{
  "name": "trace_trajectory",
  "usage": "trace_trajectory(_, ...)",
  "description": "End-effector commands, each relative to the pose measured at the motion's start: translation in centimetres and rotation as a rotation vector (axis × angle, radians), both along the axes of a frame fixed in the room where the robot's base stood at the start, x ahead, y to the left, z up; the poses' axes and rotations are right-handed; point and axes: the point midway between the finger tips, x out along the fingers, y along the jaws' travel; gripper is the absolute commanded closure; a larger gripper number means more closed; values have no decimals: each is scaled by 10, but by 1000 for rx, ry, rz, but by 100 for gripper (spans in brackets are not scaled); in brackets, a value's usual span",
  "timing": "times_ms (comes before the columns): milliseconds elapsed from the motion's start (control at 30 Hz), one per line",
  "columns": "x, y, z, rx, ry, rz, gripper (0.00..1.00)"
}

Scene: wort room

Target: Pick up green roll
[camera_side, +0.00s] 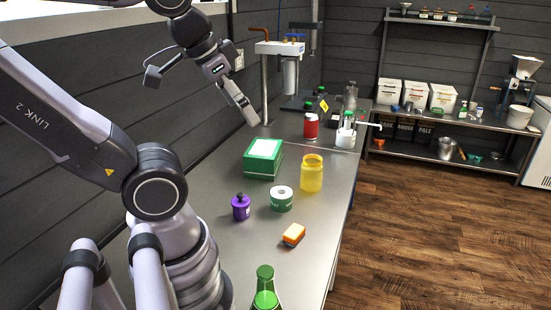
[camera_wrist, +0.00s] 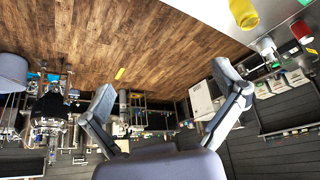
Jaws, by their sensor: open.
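The green roll (camera_side: 281,198) stands on the steel counter, green on its side with a white top and a centre hole. It lies between a purple jar and a yellow jar. My gripper (camera_side: 250,116) is raised above the counter's back left, up and left of the roll and well apart from it. In the wrist view my gripper (camera_wrist: 166,112) has its two fingers spread wide with nothing between them. I cannot make out the roll in the wrist view.
Near the roll stand a purple jar (camera_side: 241,207), a yellow jar (camera_side: 312,173), a green box (camera_side: 262,160) and an orange sponge (camera_side: 293,235). A green bottle (camera_side: 265,290) is at the front. A red jar (camera_side: 311,126) stands behind. The counter's right edge drops to the floor.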

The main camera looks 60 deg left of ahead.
Motion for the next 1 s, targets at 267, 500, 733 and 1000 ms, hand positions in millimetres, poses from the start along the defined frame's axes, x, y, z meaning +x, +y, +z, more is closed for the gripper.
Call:
trace_trajectory(267, 0, 0, 0, 0, 0, 0, 0)
trace_trajectory(500, 35, 13, -1, 33, 62, -3, 0)
trace_trajectory(733, 120, 67, -35, 88, 209, -33, 0)
trace_trajectory(1000, 186, 161, -137, 88, 377, -92, 0)
